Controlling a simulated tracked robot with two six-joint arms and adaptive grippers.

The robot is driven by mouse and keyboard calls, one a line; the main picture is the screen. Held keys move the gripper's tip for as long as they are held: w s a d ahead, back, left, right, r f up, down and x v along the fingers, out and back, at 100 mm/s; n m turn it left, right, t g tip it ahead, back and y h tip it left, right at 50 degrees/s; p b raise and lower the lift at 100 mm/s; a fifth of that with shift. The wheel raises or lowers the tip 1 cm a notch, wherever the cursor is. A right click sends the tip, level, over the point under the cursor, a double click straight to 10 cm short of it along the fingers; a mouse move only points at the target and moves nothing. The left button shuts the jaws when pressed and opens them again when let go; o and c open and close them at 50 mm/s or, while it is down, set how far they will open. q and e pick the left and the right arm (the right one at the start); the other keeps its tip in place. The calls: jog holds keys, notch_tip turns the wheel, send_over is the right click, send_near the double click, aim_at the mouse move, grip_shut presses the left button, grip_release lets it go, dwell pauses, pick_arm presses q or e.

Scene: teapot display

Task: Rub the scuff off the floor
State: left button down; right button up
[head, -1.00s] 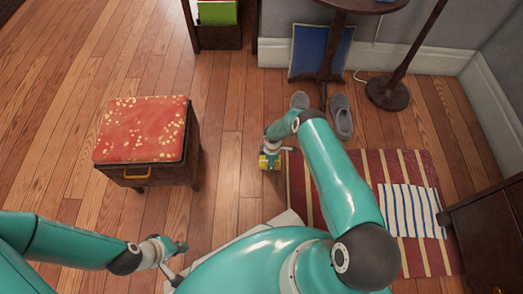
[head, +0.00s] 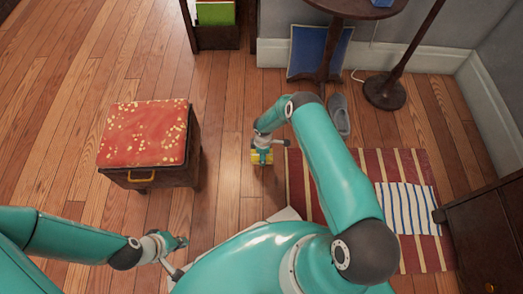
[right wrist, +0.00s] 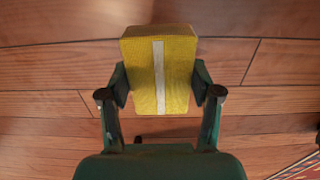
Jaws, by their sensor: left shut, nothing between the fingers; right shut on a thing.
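A yellow block with a white stripe (right wrist: 160,72), perhaps a sponge, is between the fingers of my right gripper (right wrist: 160,98). The gripper is shut on it. In the head view the block (head: 255,158) shows low over the wooden floor (head: 228,185), near the rug's upper left corner; I cannot tell whether it touches the floor. My right gripper (head: 263,156) covers part of it there. My left gripper (head: 181,242) is shut and empty at the lower left, over the floor. I cannot make out a scuff; the block and gripper hide some floor.
A stool with a red spotted cushion (head: 148,133) stands to the left. A red striped rug (head: 302,195) with a blue-striped cloth (head: 410,208) lies to the right. A grey slipper (head: 339,115), a round table (head: 350,8) and a lamp stand (head: 386,93) are beyond. Floor between stool and rug is clear.

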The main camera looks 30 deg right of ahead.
jog(key=shift+r+p, duration=0.3)
jog(key=shift+r, duration=0.6)
